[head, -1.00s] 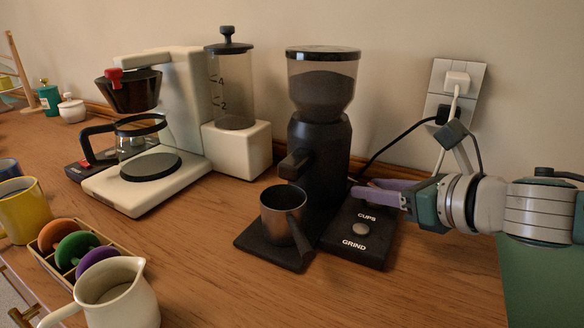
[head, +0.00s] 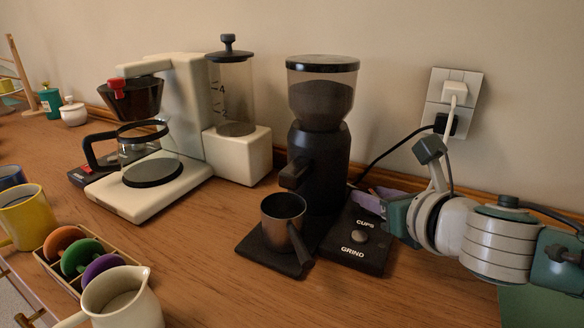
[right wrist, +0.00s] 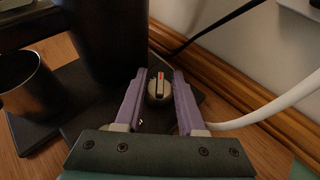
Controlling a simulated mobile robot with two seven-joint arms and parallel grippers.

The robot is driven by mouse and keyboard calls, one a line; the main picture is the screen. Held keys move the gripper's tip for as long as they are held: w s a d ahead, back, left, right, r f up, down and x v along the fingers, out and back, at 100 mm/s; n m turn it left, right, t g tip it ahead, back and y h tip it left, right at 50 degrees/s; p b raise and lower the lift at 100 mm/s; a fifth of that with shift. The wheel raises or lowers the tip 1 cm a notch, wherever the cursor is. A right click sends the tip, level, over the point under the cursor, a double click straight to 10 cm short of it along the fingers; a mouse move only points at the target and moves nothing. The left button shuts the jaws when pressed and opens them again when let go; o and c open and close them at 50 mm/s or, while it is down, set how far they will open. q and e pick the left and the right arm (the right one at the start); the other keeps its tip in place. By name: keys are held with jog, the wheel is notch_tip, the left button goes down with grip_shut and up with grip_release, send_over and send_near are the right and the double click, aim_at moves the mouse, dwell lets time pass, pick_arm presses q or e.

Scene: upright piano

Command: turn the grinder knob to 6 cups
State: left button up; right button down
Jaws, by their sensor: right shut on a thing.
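The black coffee grinder (head: 318,165) stands with its dark hopper on top and a control base (head: 350,245) marked CUPS and GRIND. A round grey button sits between these words. The grinder knob (right wrist: 158,86) is small and grey with a red pointer mark, which points roughly away from my wrist in the right wrist view. My right gripper (right wrist: 157,74) has its purple fingers on either side of the knob and is shut on it. In the head view my right gripper (head: 372,197) hides the knob, and I cannot read its scale. My left gripper is not in view.
A metal cup (head: 283,222) with a handle stands on the grinder's tray. A white coffee maker (head: 190,120) stands to the left. Cables run from the wall outlet (head: 450,100) behind my right gripper. A cream jug (head: 120,300) is at the front left.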

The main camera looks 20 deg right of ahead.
jog(key=m+h, duration=0.3)
jog(key=shift+a+r+g+p, duration=0.15)
jog(key=shift+g+p, duration=0.25)
jog(key=m+g+h, duration=0.1)
jog(key=m+h, duration=0.1)
jog(key=h, duration=0.1)
jog(key=shift+w+m, duration=0.1)
jog(key=shift+m, duration=0.3)
jog(key=m+g+h, duration=0.1)
jog(key=m+g+h+b, duration=0.1)
jog(key=shift+f+h+b, duration=0.2)
jog(key=shift+h+b, duration=0.1)
jog(key=shift+m+g+h+b, duration=1.2)
jog(key=shift+m+g+b, duration=0.35)
jog(key=shift+m+g, duration=0.4)
jog(key=shift+r, duration=0.1)
jog(key=c, duration=0.8)
grip_release()
jog(key=shift+o, duration=0.2)
